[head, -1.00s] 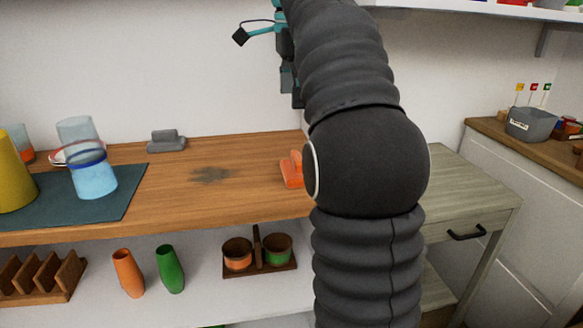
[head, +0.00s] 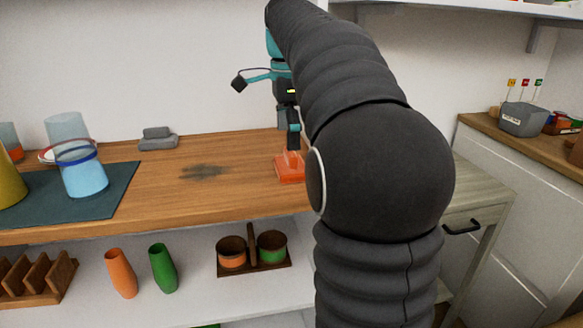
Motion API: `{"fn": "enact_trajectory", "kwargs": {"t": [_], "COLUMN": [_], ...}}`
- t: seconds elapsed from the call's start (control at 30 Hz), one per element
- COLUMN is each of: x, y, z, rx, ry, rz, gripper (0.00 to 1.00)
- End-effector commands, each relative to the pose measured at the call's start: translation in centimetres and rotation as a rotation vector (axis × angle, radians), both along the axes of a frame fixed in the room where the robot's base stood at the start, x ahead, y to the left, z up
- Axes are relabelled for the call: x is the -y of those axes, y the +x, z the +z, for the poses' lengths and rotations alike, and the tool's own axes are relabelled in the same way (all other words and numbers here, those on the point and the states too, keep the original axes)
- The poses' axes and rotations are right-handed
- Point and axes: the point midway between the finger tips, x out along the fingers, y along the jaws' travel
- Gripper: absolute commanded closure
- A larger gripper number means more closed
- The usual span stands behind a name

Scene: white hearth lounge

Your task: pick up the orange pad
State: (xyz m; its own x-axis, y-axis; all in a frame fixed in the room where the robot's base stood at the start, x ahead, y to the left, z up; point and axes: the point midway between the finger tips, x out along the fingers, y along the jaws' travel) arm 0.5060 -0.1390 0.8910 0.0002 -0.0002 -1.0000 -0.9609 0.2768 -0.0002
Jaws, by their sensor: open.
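The orange pad (head: 289,170) lies on the wooden shelf top, just left of my dark arm. It has a flat base and a raised grip on top. My gripper (head: 294,143) points down right over the pad's raised grip, its tip close to or around it. I cannot tell whether the fingers touch the grip. The arm partly hides the right side of the gripper.
A grey pad (head: 158,140) lies at the back of the wooden top (head: 225,200), near a dark smudge (head: 205,172). A teal mat (head: 105,200) at left bears a blue-rimmed glass (head: 82,172). Two cups in a wooden holder (head: 252,268) stand on the shelf below.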

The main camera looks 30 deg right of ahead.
Motion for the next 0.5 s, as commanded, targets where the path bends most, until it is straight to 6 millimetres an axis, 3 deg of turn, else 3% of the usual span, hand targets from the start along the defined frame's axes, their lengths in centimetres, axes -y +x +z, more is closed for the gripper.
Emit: {"fn": "enact_trajectory", "kwargs": {"t": [0.2, 0.5], "x": [0.6, 0.6], "y": [-0.2, -0.2], "z": [-3.3, -4.2], "rx": [-0.003, 0.000], "ry": [0.001, 0.000], "rz": [0.000, 0.001], "gripper": [0.00, 0.00]}}
